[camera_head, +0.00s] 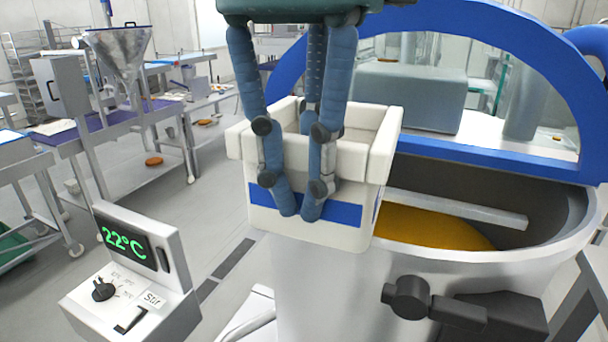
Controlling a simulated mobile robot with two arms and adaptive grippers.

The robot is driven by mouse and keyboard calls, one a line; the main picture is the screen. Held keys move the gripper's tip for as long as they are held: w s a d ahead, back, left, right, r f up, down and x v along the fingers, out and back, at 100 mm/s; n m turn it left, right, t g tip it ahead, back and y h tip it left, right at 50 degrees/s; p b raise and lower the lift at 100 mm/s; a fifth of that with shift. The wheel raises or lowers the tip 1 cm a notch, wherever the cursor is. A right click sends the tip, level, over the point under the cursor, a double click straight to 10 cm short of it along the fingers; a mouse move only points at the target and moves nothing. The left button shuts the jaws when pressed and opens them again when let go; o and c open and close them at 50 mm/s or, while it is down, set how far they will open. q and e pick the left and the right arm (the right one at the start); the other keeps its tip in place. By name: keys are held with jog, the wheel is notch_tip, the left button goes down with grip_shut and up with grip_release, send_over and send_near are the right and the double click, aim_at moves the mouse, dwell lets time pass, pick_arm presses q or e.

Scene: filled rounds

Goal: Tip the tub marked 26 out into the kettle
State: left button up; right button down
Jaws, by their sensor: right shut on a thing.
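A white tub (334,222) with a thick rim and a blue label band hangs in front of the kettle's left rim. My right gripper (298,205) comes down from above, its blue fingers shut on the tub's near wall. No number can be read on the band, and the tub's contents are hidden. The tub looks upright. The kettle (555,262) is a large steel bowl with a yellow-orange mass (430,228) in it and a grey bar across it. The tub overlaps the kettle's left edge in view; I cannot tell the gap between them. My left gripper is not in view.
A blue guard frame (480,160) arches over the kettle's back. A control box (130,265) reading 22°C with a Stir switch stands at the lower left. A steel table (110,125) with a hopper (120,55) stands at the back left. The floor between is open.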

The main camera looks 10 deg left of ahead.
aim_at(301, 138)
notch_tip(301, 138, up, 3)
jog(key=p, duration=0.3)
jog(key=shift+r, duration=0.2)
jog(key=shift+s+r, duration=0.1)
jog(key=shift+r, duration=1.7)
jog(key=shift+f, duration=0.1)
